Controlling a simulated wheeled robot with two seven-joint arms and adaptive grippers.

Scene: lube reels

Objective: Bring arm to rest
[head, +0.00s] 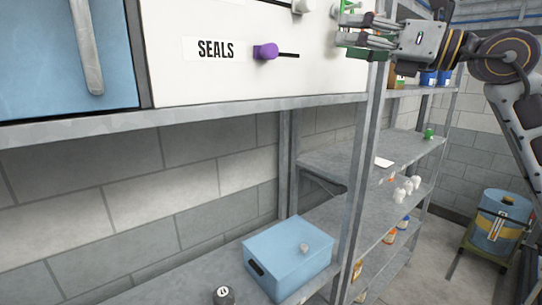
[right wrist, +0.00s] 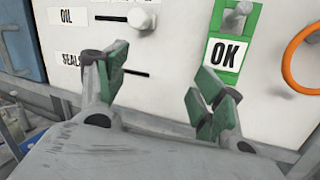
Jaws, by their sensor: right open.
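My right gripper (head: 362,32) is at the top right of the head view, in front of the right end of the white panel (head: 330,75). In the right wrist view its two green-padded fingers (right wrist: 162,78) are spread apart with nothing between them. A purple knob (head: 265,51) sits at the left part of a slot beside the SEALS label (head: 216,49), left of the gripper. The wrist view shows the OIL label (right wrist: 67,17), a white knob (right wrist: 141,20) and a green OK plate (right wrist: 227,50) with a grey toggle. My left gripper is not in view.
A metal shelf post (head: 362,170) stands just below the gripper. A blue drum (head: 500,222) stands at right. An orange ring (right wrist: 290,60) is right of the OK plate.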

